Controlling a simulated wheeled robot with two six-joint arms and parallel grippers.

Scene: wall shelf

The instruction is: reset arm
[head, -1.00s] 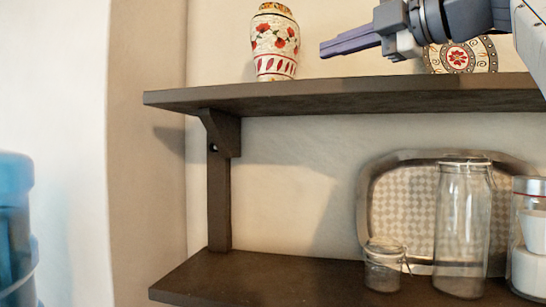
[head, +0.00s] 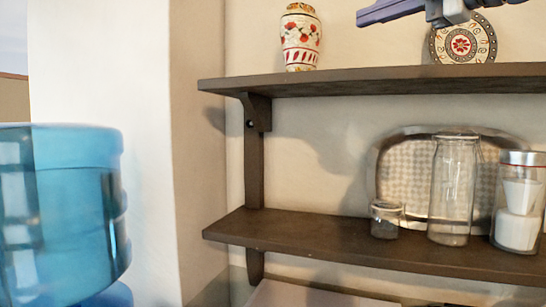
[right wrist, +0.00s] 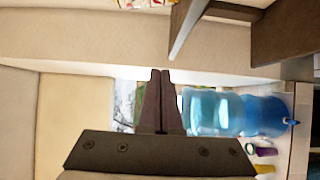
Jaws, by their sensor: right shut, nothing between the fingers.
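My right gripper (head: 375,17) is at the top of the head view, in front of the upper shelf and between the vase and the plate. It also shows in the right wrist view (right wrist: 160,73), where its fingers are together with nothing between them. The white vase with red flowers (head: 300,38) stands upright on the upper shelf, left of the gripper and apart from it. The round patterned plate (head: 463,45) stands on the same shelf, partly behind my right arm. My left gripper is not in view.
The dark upper shelf (head: 400,82) and lower shelf (head: 330,240) are on the wall. A small jar (head: 386,220), a tall glass jar (head: 452,195), a lidded canister (head: 518,205) and a tray (head: 405,180) stand on the lower one. A blue water bottle (head: 75,210) is at left.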

